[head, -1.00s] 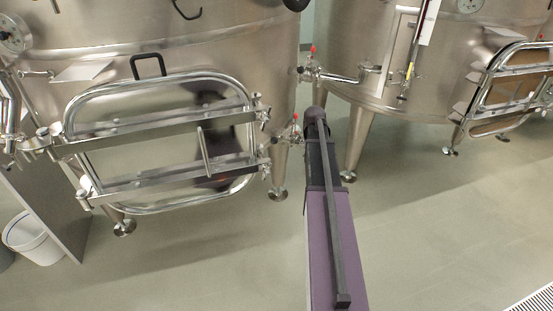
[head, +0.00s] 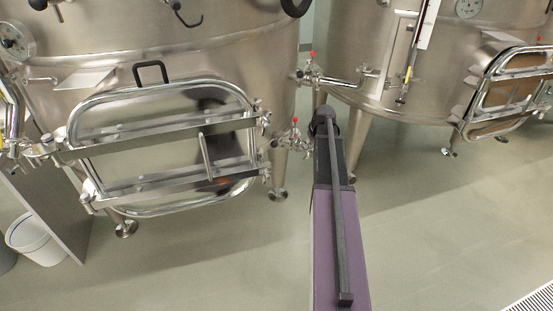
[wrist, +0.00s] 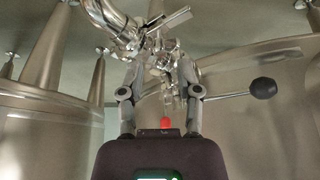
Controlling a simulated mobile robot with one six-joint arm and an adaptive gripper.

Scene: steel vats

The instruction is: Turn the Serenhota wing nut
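My gripper (wrist: 161,75) shows in the wrist view with its two grey fingers apart, one on each side of shiny metal pipe fittings (wrist: 160,42). I cannot tell whether the fingers touch the fittings. A small red tip (wrist: 165,122) shows low between the fingers. In the head view my gripper is hidden behind my arm, near the gap between two steel vats. Small clamp nuts (head: 264,118) sit at the right edge of the left vat's door (head: 160,145). No name is readable, so I cannot tell which part is the Serenhota wing nut.
The left vat (head: 215,55) and right vat (head: 340,60) stand on legs. Valves with red tips (head: 312,54) stick out between them. In the wrist view a lever with a black knob (wrist: 262,88) is at the right. A white bucket (head: 35,240) stands at lower left. The middle floor is clear.

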